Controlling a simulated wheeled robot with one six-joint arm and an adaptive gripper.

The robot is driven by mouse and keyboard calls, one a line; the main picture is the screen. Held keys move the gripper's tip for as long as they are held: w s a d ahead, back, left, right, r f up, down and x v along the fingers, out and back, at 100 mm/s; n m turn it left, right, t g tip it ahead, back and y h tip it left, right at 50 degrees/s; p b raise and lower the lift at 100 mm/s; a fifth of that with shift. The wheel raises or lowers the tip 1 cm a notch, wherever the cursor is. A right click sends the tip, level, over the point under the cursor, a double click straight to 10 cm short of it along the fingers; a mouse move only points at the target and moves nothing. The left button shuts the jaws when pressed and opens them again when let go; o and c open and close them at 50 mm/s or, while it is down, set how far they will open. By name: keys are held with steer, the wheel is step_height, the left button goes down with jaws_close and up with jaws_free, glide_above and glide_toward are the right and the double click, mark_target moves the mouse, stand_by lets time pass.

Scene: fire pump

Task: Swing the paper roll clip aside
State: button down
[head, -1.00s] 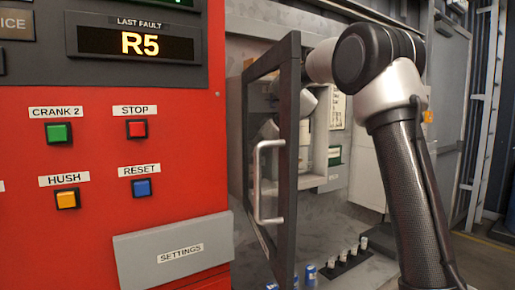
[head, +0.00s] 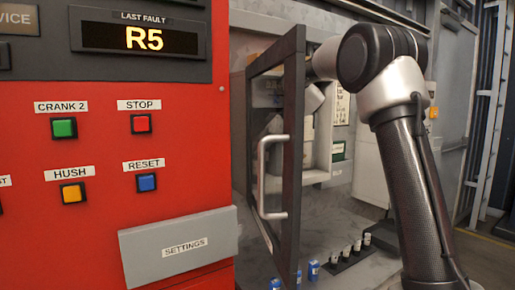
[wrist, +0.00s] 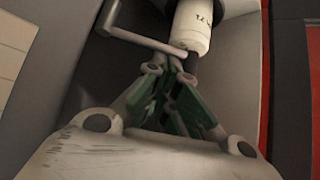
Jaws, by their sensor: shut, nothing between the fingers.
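In the wrist view, a white paper roll (wrist: 193,26) with dark print stands at the top, in a grey recess. A bent grey bar (wrist: 138,39), which looks like the clip, runs from the upper left to the front of the roll's lower end. My gripper (wrist: 168,70) is shut and empty. Its fingertips are just below the bar and the roll's lower end; I cannot tell whether they touch the bar. In the head view, my arm reaches behind the framed door, and the clip and roll cannot be made out there.
The open framed door (head: 293,160) with its pale handle (head: 262,180) stands between the red panel (head: 110,150) and my arm. Small bottles (head: 357,246) and blue items (head: 313,270) stand low in front. A red edge (wrist: 265,85) borders the recess at right.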

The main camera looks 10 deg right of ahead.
steer(key=shift+s+d, duration=0.55)
steer(key=shift+d, duration=0.1)
steer(key=shift+s+d+n+g+y, duration=0.2)
steer(key=shift+d+n+g, duration=0.15)
steer(key=shift+d+n, duration=0.25)
steer(key=shift+s+d+n+g+y, duration=0.2)
steer(key=shift+d+n+g, duration=0.2)
steer(key=shift+d, duration=0.35)
steer(key=shift+s+d, duration=0.45)
steer(key=shift+s, duration=0.2)
